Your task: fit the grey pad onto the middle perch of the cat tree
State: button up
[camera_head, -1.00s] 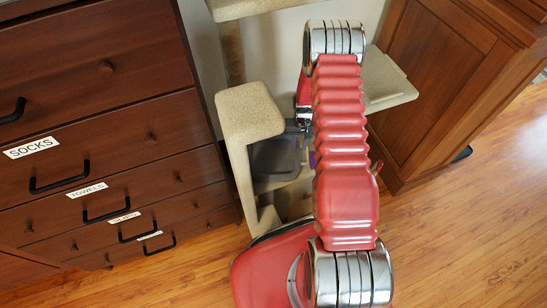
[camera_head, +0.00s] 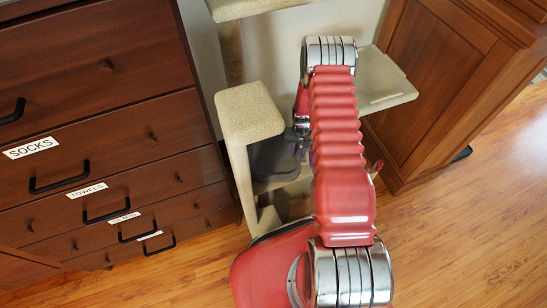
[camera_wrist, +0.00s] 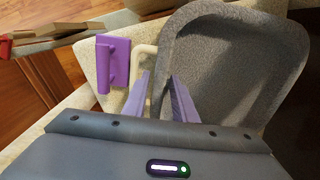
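The grey pad (camera_wrist: 235,50) is a shallow, rimmed, felt-like piece. It fills the upper right of the wrist view and also shows in the head view (camera_head: 274,160), left of my arm. My gripper (camera_wrist: 160,95) has purple fingers on either side of the pad's near left rim and appears closed on it; the contact is partly hidden. The beige cat tree (camera_head: 250,112) has several perches at different heights. The pad is beside and below the left perch, over a lower beige surface (camera_head: 268,186); I cannot tell whether they touch.
A purple handle-like piece (camera_wrist: 118,65) is on a pale surface left of my fingers. A dark wood drawer unit (camera_head: 100,130) stands left, and a wooden cabinet (camera_head: 440,85) right. A pale perch (camera_head: 388,82) juts out right of my arm. Wooden floor (camera_head: 460,240) is clear at lower right.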

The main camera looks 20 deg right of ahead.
jog(key=shift+c, duration=0.3)
grip_shut()
dwell(0.3)
